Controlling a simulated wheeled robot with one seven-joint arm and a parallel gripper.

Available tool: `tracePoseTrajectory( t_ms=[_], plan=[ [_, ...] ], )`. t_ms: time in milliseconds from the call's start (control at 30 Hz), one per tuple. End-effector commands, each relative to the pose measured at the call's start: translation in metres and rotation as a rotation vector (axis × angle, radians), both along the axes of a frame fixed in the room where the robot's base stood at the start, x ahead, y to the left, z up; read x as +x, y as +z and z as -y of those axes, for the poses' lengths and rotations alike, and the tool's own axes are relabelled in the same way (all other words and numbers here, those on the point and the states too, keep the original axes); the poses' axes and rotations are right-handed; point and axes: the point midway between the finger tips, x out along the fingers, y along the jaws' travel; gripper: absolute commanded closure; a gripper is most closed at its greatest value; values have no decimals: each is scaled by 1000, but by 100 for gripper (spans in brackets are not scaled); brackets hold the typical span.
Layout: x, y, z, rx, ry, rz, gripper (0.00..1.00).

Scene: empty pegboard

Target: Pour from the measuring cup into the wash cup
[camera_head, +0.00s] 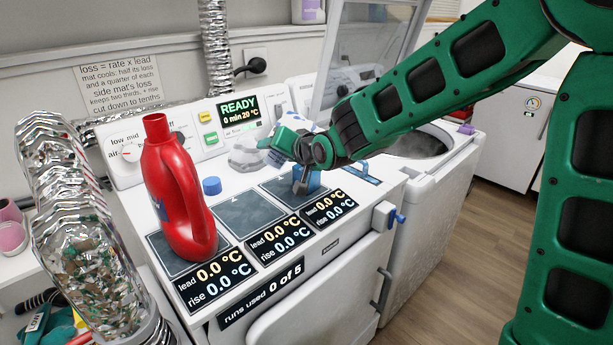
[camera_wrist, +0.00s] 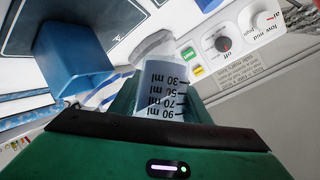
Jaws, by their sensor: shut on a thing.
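The measuring cup (camera_wrist: 165,85) is a clear cup with black ml marks and a bluish tint. It sits between the green fingers of my gripper (camera_wrist: 160,103) in the wrist view, and my gripper is shut on it. In the head view my gripper (camera_head: 285,146) is above the right end of the machine top, and a pale clear shape there (camera_head: 249,152) looks like the measuring cup. The wash cup (camera_wrist: 68,62) is a blue cup beside the measuring cup in the wrist view. In the head view it (camera_head: 312,181) stands on the right pad, partly hidden by my gripper.
A red bottle (camera_head: 178,195) stands on the left pad, and a small blue cap (camera_head: 211,186) lies behind the pads. The middle pad (camera_head: 245,212) is bare. A control panel with a READY display (camera_head: 239,112) rises behind. A foil duct (camera_head: 60,200) stands left.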

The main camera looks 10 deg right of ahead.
Motion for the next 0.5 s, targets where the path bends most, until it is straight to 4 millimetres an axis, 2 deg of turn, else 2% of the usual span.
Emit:
tracePoseTrajectory(
  t_ms=[500],
  plan=[
    [0, -5, 2, 65, -2, -24, 79]
  ],
)
